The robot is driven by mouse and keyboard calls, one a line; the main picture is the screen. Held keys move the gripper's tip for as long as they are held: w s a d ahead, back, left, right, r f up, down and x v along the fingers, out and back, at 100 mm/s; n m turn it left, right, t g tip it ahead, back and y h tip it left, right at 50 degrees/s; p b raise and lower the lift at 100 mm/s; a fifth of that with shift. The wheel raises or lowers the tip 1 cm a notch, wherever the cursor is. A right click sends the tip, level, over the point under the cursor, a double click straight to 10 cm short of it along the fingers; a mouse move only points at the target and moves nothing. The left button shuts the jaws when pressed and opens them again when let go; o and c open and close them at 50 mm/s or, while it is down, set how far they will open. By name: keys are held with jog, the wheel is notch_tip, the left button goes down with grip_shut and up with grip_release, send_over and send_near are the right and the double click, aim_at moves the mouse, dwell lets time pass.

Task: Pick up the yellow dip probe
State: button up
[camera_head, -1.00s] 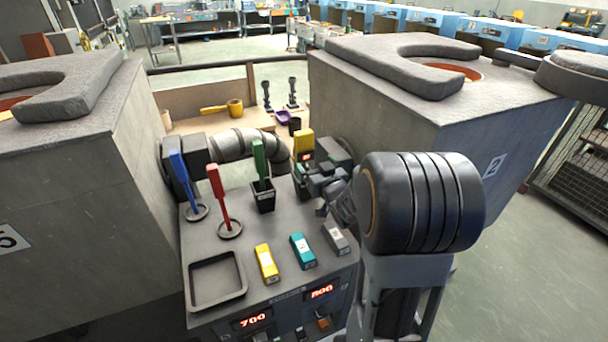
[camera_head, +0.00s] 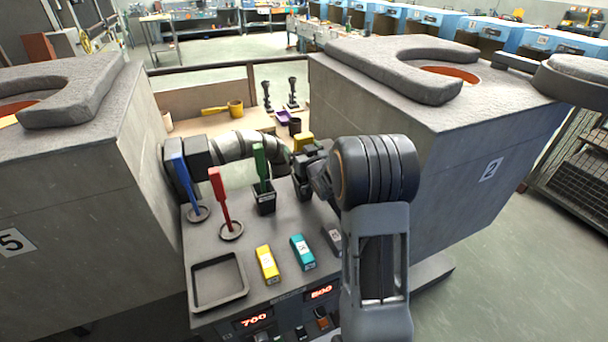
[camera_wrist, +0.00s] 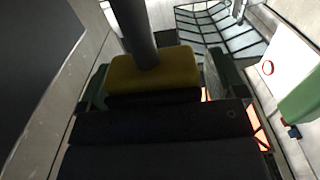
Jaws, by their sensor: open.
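The yellow dip probe shows in the head view as a yellow block (camera_head: 303,140) at the back right of the console, partly hidden behind my gripper (camera_head: 310,160). In the wrist view the yellow block (camera_wrist: 155,72) has a dark rod running up from it. My open gripper (camera_wrist: 157,84) has one dark finger on each side of the block. I cannot tell whether either finger touches it. The probe's lower part is hidden in the head view.
Upright blue (camera_head: 181,180), red (camera_head: 218,190) and green (camera_head: 260,165) probes stand to the left. A shallow black tray (camera_head: 244,265) and yellow (camera_head: 267,263), teal (camera_head: 302,250) and grey blocks lie in front. Grey furnaces flank the console; furnace 2 (camera_head: 470,150) is close on the right.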

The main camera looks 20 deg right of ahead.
jog(key=c, duration=0.9)
jog(key=shift+c, duration=0.5)
jog(key=shift+r, duration=0.1)
